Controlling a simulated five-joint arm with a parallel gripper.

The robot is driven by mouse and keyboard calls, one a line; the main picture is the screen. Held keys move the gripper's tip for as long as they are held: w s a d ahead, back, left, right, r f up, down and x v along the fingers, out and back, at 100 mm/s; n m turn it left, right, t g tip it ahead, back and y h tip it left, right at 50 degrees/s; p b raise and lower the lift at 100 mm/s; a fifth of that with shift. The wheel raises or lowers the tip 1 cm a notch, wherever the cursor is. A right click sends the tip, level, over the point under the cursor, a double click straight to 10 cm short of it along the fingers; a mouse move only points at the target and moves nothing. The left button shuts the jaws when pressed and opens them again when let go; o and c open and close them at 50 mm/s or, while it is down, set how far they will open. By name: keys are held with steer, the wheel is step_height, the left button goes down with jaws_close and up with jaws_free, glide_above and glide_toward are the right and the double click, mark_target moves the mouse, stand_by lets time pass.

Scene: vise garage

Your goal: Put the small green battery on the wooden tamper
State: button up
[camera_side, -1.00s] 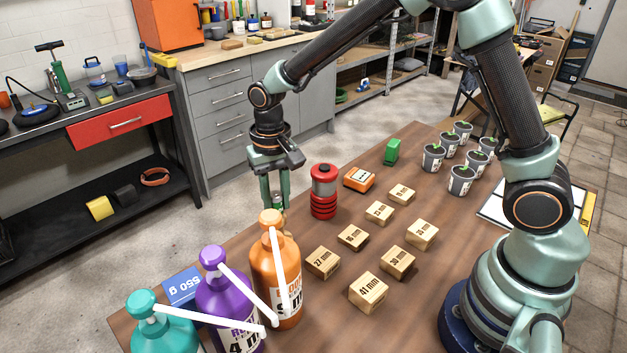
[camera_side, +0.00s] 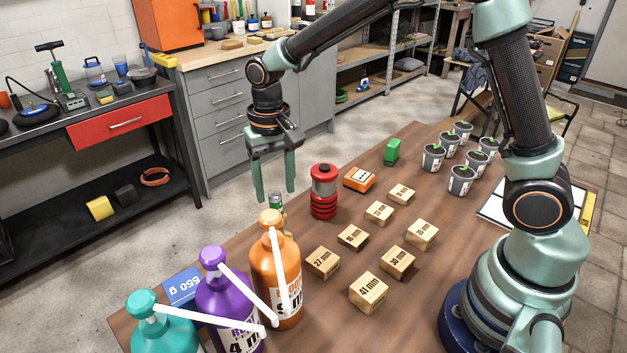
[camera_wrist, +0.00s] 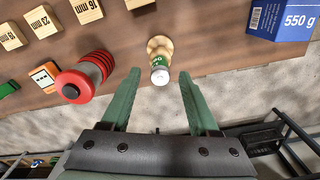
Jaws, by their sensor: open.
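The small green battery (camera_wrist: 159,66) has a pale metal end and stands upright on the wooden tamper (camera_wrist: 159,43) in the wrist view. In the side view the battery (camera_side: 277,200) shows just behind the orange bottle, which hides the tamper. My gripper (camera_side: 275,192) is open and empty, pointing down just above the battery. In the wrist view the two green fingers of my gripper (camera_wrist: 158,76) are spread to either side of the battery, apart from it.
The orange bottle (camera_side: 276,275) stands close in front of the battery, with purple (camera_side: 229,305) and teal (camera_side: 165,325) pump bottles beyond. A red ribbed object (camera_side: 323,192) stands to the right. Several wooden blocks (camera_side: 379,212) and a blue box (camera_side: 183,287) are on the table.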

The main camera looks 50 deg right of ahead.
mark_target(276, 194)
step_height(276, 194, up, 8)
steer(key=f, duration=0.1)
steer(key=s+d+r+n+t, duration=0.1)
steer(key=s+d+r+t, duration=0.1)
steer(key=s+d, duration=0.3)
steer(key=s+d+r+n+t, duration=0.2)
steer(key=s+d, duration=0.3)
steer(key=s, duration=0.3)
steer(key=shift+s+r+n+t, duration=0.25)
steer(key=shift+r+t, duration=0.2)
steer(key=shift+t, duration=0.35)
